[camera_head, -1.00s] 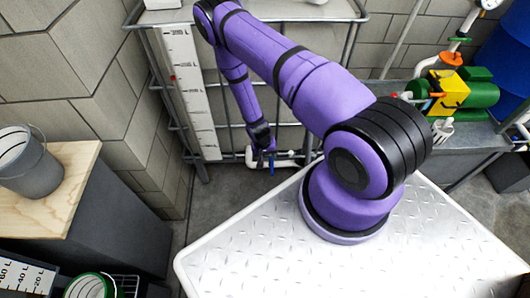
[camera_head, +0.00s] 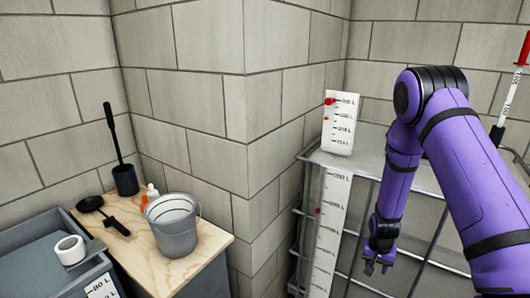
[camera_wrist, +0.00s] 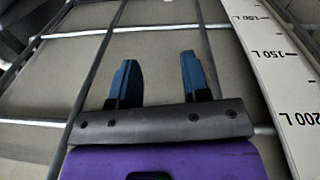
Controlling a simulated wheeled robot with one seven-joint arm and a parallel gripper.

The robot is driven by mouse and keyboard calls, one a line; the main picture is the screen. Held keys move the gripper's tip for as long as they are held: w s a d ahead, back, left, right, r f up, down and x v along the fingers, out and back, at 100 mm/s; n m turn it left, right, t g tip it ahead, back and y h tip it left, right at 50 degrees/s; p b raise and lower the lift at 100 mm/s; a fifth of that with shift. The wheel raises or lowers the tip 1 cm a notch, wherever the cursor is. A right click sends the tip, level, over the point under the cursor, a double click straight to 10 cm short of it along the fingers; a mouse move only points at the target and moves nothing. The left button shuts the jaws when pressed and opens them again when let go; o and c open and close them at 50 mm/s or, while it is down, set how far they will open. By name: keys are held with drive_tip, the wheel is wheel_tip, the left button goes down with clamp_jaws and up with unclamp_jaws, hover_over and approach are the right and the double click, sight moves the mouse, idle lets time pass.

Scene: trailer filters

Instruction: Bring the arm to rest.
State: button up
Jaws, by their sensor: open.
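My gripper (camera_head: 376,267) hangs at the end of my purple arm, low on the right in the head view, in front of a caged tank (camera_head: 424,262). In the wrist view my gripper (camera_wrist: 157,80) shows two blue fingers spread apart with nothing between them. The tank's wall and metal bars lie beyond the fingers. A white level scale (camera_wrist: 275,75) with litre marks runs down the right of the wrist view. It also shows in the head view (camera_head: 327,230), left of my gripper.
A grey basin (camera_head: 40,255) with a white roll (camera_head: 69,250) is at the far left. Block walls stand behind.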

drive_tip(key=s+a+r+n+t+y, duration=0.1)
drive_tip(key=s+a+r, duration=0.15)
drive_tip(key=r, duration=1.45)
drive_tip(key=s+a+r+n+t, duration=0.15)
drive_tip(key=s+r, duration=0.25)
drive_tip(key=r, duration=1.3)
drive_tip(key=s+a+r+n+t, duration=0.1)
drive_tip(key=s+r, duration=0.6)
drive_tip(key=s, duration=0.5)
drive_tip(key=s+a+r+n+t, duration=0.1)
drive_tip(key=s+r+n, duration=0.1)
drive_tip(key=s+r, duration=0.6)
drive_tip(key=s, duration=0.4)
drive_tip(key=shift+a+r, duration=0.25)
drive_tip(key=shift+w+t, duration=0.1)
drive_tip(key=shift+t, duration=0.15)
